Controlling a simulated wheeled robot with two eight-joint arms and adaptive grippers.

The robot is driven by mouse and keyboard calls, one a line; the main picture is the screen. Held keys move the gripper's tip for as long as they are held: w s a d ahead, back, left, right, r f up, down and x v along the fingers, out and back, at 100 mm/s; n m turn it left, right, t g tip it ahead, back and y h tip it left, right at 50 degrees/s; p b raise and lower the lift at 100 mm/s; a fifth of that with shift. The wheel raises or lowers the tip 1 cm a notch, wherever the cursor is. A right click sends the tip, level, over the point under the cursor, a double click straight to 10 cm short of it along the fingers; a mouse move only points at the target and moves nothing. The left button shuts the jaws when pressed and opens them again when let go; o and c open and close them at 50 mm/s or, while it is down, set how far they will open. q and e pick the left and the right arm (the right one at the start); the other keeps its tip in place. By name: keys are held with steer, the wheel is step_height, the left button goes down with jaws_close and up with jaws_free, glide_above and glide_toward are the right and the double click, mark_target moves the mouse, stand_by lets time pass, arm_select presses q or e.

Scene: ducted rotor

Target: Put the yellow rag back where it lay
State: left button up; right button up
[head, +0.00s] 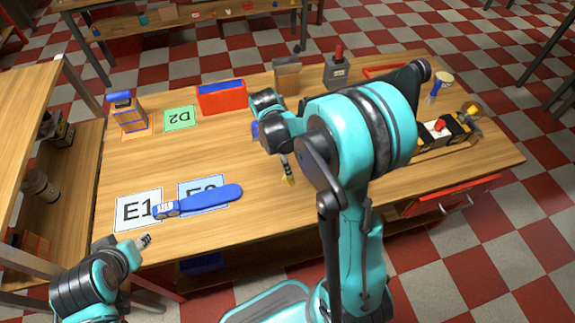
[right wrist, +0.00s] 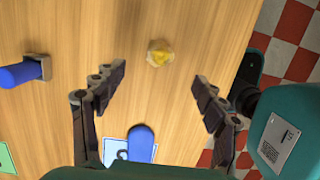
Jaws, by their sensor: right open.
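The yellow rag (right wrist: 159,53) is a small crumpled lump lying on the bare wooden tabletop in the right wrist view. A bit of yellow (head: 289,181) shows in the head view by the right fingertips. My right gripper (right wrist: 160,85) is open and empty, with its fingers spread to either side of the rag's line and apart from it. In the head view my right gripper (head: 286,168) is partly hidden by its own arm. My left gripper (head: 143,241) is at the table's front left edge, away from the rag; its jaws are too small to judge.
A blue-handled tool (head: 205,200) lies across the E1 card (head: 137,211) and the blue card beside it. A green D2 card (head: 181,118), a red bin (head: 222,97) and a wooden block stand (head: 128,114) are farther back. A blue cylinder (right wrist: 18,74) sits by a bracket.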

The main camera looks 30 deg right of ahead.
steer(key=s+a+r+m+t+y, duration=0.1)
steer(key=s+a+r+m+t, duration=0.7)
steer(key=s+r+m, duration=0.3)
step_height(320, 180, up, 2)
steer(key=a+m, duration=0.1)
steer(key=m, duration=0.3)
steer(key=shift+s+r+y, duration=0.2)
steer(key=shift+s+y, duration=0.2)
